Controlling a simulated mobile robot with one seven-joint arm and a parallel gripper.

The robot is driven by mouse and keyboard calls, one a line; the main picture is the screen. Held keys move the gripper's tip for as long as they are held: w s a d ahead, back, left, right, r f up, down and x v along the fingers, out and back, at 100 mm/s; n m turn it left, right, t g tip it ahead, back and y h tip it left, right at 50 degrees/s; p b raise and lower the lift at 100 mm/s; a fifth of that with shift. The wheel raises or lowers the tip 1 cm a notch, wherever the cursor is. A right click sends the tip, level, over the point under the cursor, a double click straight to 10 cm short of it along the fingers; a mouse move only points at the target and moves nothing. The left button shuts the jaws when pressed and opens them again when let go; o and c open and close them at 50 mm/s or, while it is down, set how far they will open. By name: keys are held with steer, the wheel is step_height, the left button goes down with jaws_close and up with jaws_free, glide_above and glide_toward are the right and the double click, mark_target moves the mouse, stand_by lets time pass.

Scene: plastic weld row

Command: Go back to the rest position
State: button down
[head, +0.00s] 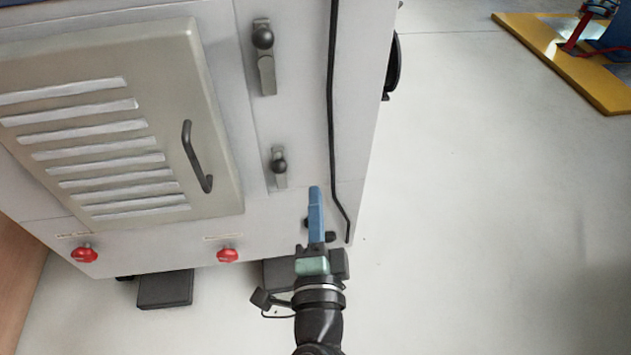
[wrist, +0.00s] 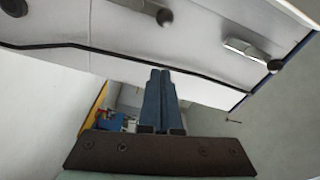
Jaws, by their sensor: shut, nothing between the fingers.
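My gripper (head: 315,192) shows in the head view with its blue fingers pointing up the picture, in front of the lower right part of a grey machine cabinet (head: 300,60). In the wrist view my gripper (wrist: 160,74) has its two blue fingers side by side and touching, with nothing between them. The fingertips overlap the cabinet's lower edge (wrist: 130,68) in that view. I cannot tell whether they touch the cabinet.
The cabinet has a louvred door (head: 110,125) with a black handle (head: 194,157), two latches with black knobs, red knobs (head: 228,255) and a black cable (head: 331,110). Dark feet (head: 165,290) stand below. A yellow-edged platform (head: 560,55) lies upper right. Floor on the right is clear.

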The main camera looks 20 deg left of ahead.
steer(key=shift+s+d, duration=0.35)
steer(key=shift+s, duration=0.3)
steer(key=w+d+r+n+t+p, duration=0.1)
steer(key=w+r+n+p, duration=0.15)
steer(key=r, duration=0.75)
steer(key=w+d+r+n+t+p, duration=0.1)
steer(key=w+r+n+t, duration=0.15)
steer(key=r, duration=0.75)
steer(key=s+d+r+n+t+h+p, duration=0.2)
steer(key=s+d+r+h, duration=0.15)
steer(key=r, duration=0.85)
steer(key=s+d+r+n+t+h+p, duration=0.1)
steer(key=s+d+r+t+h+p, duration=0.2)
steer(key=r, duration=1)
steer(key=s+d+r+n+t+h+p, duration=0.2)
steer(key=d+r, duration=0.3)
steer(key=r, duration=0.7)
step_height(320, 180, up, 37)
steer(key=p, duration=3.7)
steer(key=shift+w+d+r, duration=0.15)
steer(key=shift+w, duration=0.1)
steer(key=shift+s+y, duration=0.15)
steer(key=shift+y, duration=0.1)
